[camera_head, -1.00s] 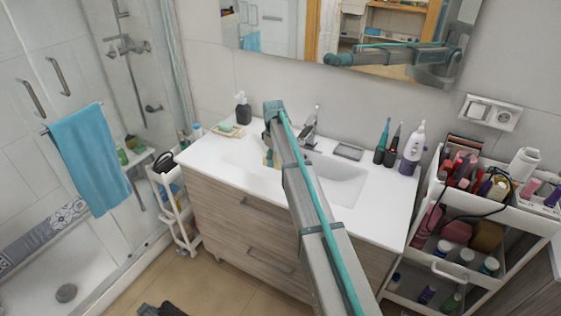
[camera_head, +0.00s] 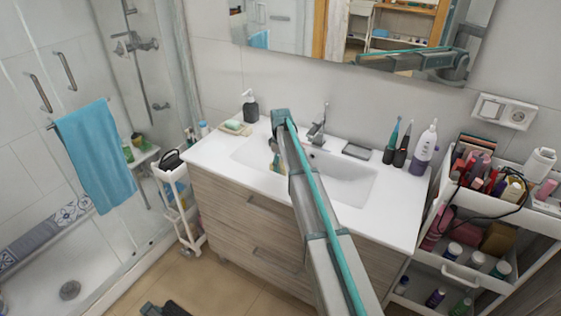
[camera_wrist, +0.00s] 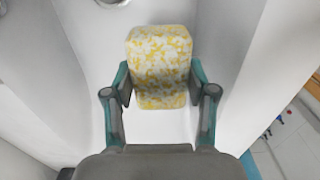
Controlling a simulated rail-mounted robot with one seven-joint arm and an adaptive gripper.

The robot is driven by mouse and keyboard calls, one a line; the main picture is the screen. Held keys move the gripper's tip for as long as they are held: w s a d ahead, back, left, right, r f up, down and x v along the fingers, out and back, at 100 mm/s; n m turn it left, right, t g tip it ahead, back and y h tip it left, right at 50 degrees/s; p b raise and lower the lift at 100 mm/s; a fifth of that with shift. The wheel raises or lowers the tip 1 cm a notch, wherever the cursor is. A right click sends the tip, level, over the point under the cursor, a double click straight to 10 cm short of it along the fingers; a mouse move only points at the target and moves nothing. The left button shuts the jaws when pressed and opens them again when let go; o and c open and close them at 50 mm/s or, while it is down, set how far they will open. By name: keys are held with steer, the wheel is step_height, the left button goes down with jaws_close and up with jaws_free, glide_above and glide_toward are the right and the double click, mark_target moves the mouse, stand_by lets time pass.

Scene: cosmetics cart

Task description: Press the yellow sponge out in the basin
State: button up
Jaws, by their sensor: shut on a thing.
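The yellow sponge, mottled with white patches, fills the upper middle of the wrist view (camera_wrist: 160,55). My gripper (camera_wrist: 160,92) is shut on it, one finger against each side. In the head view my gripper (camera_head: 275,164) hangs over the left part of the white basin (camera_head: 348,185), and my arm hides part of the basin. The basin's pale walls also show around the sponge in the wrist view (camera_wrist: 212,45). I cannot tell whether the sponge touches the basin floor.
A faucet (camera_head: 318,125) stands behind the basin, right of my gripper. A dark soap bottle (camera_head: 251,110) and a soap dish (camera_head: 236,128) stand at the back left. Toothbrushes and a white-purple bottle (camera_head: 423,150) stand at the right. A loaded cart (camera_head: 470,232) is beside the vanity.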

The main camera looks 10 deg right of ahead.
steer(key=shift+f+b, duration=1.2)
steer(key=shift+f, duration=2.2)
steer(key=shift+s+f, duration=0.1)
steer(key=shift+f, duration=0.6)
stand_by(0.4)
stand_by(1.9)
steer(key=shift+r+p, duration=2.95)
steer(key=shift+r, duration=4.65)
